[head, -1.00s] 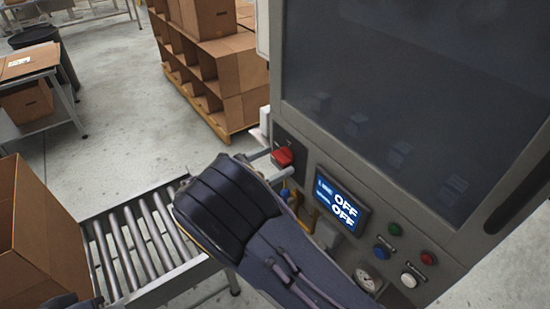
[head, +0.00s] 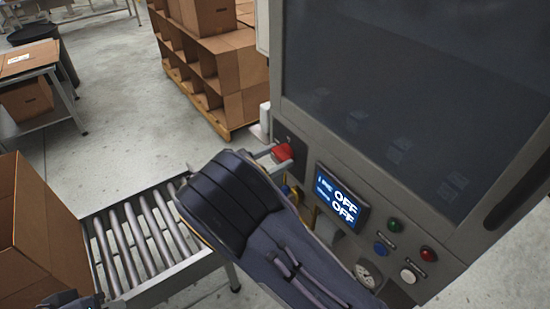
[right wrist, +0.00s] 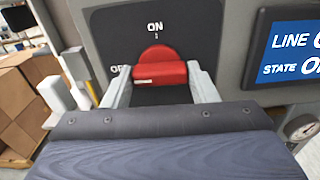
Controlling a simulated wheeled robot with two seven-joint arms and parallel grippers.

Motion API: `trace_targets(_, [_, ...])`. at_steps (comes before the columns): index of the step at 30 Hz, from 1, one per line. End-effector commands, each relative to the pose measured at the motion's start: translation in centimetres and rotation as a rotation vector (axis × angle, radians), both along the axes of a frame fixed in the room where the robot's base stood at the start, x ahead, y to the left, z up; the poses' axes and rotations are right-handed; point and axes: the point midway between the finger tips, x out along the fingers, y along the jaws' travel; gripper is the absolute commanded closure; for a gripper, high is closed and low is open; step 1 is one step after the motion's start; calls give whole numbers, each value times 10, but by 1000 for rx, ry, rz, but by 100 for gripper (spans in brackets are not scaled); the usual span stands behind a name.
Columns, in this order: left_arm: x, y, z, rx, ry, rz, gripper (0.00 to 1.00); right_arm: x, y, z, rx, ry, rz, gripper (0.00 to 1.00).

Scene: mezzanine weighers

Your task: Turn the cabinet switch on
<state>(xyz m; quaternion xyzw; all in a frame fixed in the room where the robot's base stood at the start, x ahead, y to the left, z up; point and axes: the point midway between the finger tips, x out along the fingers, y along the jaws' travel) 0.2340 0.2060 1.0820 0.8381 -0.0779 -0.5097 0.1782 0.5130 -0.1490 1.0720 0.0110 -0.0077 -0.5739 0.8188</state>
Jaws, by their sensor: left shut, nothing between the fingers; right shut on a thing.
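The cabinet switch is a red handle (head: 282,152) on a dark plate at the cabinet's left edge. In the right wrist view the switch (right wrist: 160,73) lies roughly level below the word ON, with the OFF label at its left partly hidden. My right gripper (right wrist: 160,82) is shut on the red handle, one pale finger on each side. In the head view my right arm covers most of that gripper. The cabinet display (head: 342,196) reads OFF on both lines. Only a bit of my left gripper (head: 74,300) shows at the bottom left, shut and empty, away from the switch.
Below the display are green, blue, red and white buttons (head: 408,276) and a gauge (head: 365,275). A roller conveyor (head: 150,240) runs left of the cabinet, with an open carton (head: 50,240) beside it. Stacked cartons (head: 220,75) stand behind. Open floor lies between.

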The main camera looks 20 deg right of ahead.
Motion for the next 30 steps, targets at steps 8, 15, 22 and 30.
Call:
trace_targets(8, [0,0,-15,0,0,0,100,0,0,-3,52,-142,0,70])
trace_targets(15, [0,0,-33,0,0,0,100,0,1,-4,126,-347,1,70])
trace_targets(22, [0,0,-52,0,0,0,100,0,1,-4,202,-553,1,70])
trace_targets(30, [0,0,-76,0,0,0,100,0,1,-5,289,-794,0,70])
